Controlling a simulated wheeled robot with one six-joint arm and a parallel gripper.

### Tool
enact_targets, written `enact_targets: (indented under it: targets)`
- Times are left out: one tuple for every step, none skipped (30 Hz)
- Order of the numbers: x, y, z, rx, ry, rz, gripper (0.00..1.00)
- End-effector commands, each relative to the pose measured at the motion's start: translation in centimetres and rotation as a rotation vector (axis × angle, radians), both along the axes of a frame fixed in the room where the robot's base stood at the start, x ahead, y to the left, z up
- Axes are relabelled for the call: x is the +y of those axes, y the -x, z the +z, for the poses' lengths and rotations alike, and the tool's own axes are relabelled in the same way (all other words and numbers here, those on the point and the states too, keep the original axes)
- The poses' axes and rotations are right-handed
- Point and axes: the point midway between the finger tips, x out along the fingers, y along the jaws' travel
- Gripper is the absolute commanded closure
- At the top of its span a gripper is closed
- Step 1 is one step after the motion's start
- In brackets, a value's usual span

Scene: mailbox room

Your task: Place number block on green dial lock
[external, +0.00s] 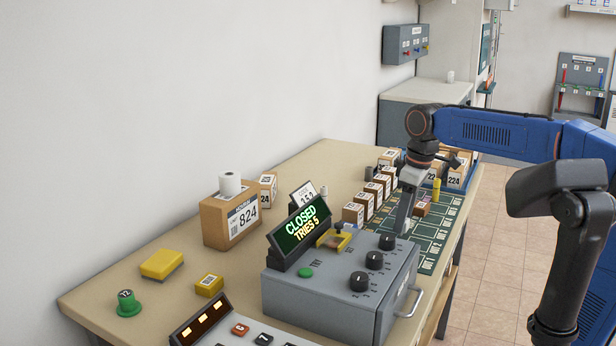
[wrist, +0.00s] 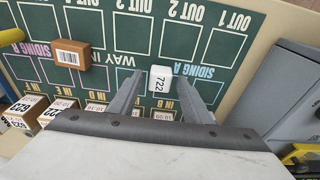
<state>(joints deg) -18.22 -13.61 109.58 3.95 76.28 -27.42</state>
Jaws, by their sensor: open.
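A small white block marked 722 (wrist: 160,80) lies on the green board, in the wrist view. My gripper (wrist: 159,76) is open, with its fingers on either side of the block and gaps showing. In the external view my gripper (external: 403,228) points down over the board, just behind the grey lock box (external: 325,300); the block cannot be made out there. The box has black dials (external: 373,260), a green button (external: 305,272) and a green-lit display (external: 300,228) reading CLOSED TRIES 5. A separate green round piece marked 12 (external: 128,305) stands at the table's left.
The green board (external: 437,239) carries a brown block (wrist: 72,54). Several numbered cartons (external: 352,213) stand in a row along its edge. A large carton marked 824 (external: 228,222) and yellow pieces (external: 162,263) are further left. Bare table lies between them.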

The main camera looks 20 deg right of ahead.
Motion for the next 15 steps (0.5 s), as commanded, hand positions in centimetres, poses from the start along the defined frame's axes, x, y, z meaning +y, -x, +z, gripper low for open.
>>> enact_targets:
  targets:
    - [-0.1,0.0,0.8,-0.002,-0.001,0.0,0.56]
    - [-0.1,0.1,1.3,-0.004,-0.001,0.0,0.56]
    - [-0.2,0.2,2.1,-0.003,-0.001,0.0,0.56]
    - [-0.3,0.2,2.6,-0.003,-0.001,0.0,0.56]
    - [-0.3,0.3,3.3,-0.003,-0.001,0.0,0.56]
    - [-0.4,0.4,4.0,-0.003,-0.001,0.0,0.56]
    - [-0.5,0.4,4.6,-0.002,-0.001,0.0,0.56]
    - [-0.6,0.5,5.2,-0.002,-0.001,0.0,0.56]
    - [-0.6,0.6,6.0,-0.002,-0.001,0.0,0.56]
    - [-0.7,0.6,6.5,-0.002,-0.001,0.0,0.56]
    - [-0.8,0.7,7.0,-0.002,-0.001,0.0,0.56]
    - [-0.8,0.8,7.7,-0.001,-0.001,0.0,0.56]
    - [-0.9,0.9,8.1,-0.001,-0.001,0.0,0.56]
    - [-0.9,0.9,8.5,-0.001,-0.001,0.0,0.56]
    - [-1.0,0.9,9.0,0.0,0.0,0.0,0.56]
